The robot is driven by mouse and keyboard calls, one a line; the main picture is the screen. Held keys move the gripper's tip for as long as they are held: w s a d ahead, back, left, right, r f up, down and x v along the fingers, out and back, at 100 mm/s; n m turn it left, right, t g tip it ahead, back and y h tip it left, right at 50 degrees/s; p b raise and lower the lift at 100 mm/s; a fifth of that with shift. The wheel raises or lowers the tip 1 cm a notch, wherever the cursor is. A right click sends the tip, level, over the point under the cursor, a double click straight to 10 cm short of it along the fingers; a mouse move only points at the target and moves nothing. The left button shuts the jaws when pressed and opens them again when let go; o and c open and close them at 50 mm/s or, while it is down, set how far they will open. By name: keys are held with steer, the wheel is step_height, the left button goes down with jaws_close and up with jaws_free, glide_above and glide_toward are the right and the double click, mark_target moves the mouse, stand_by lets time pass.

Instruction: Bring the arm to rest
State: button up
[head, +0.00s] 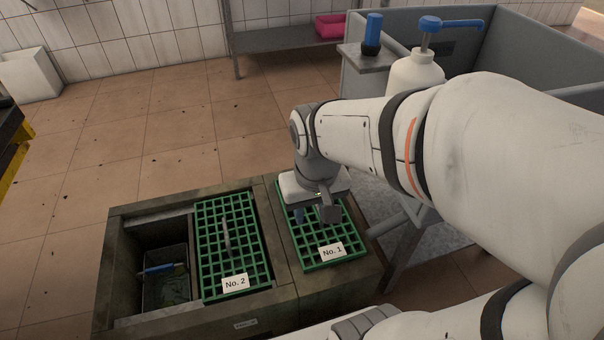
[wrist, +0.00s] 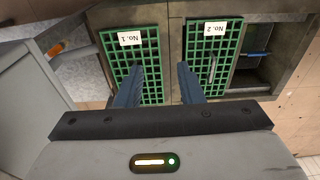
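My arm reaches in from the right in the head view, with my gripper (head: 318,213) pointing down over the green grate labelled No. 1 (head: 335,250). In the wrist view the two blue fingers of my gripper (wrist: 159,78) stand well apart with nothing between them. My gripper hides part of the No. 1 grate in the head view. I cannot tell its exact height above the grate.
The green No. 2 grate (head: 233,266) lies beside No. 1, with a metal handle on it. Left of it is an open pit (head: 133,250) with a blue-handled tool (head: 160,269) inside. A grey-walled stand with a white pump bottle (head: 416,72) is at right. Tiled floor is free at left.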

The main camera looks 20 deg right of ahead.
steer(key=shift+s+d, duration=0.45)
steer(key=shift+s, duration=0.05)
steer(key=shift+r, duration=0.1)
step_height(320, 180, up, 31)
steer(key=t+p, duration=0.1)
steer(key=p, duration=2.7)
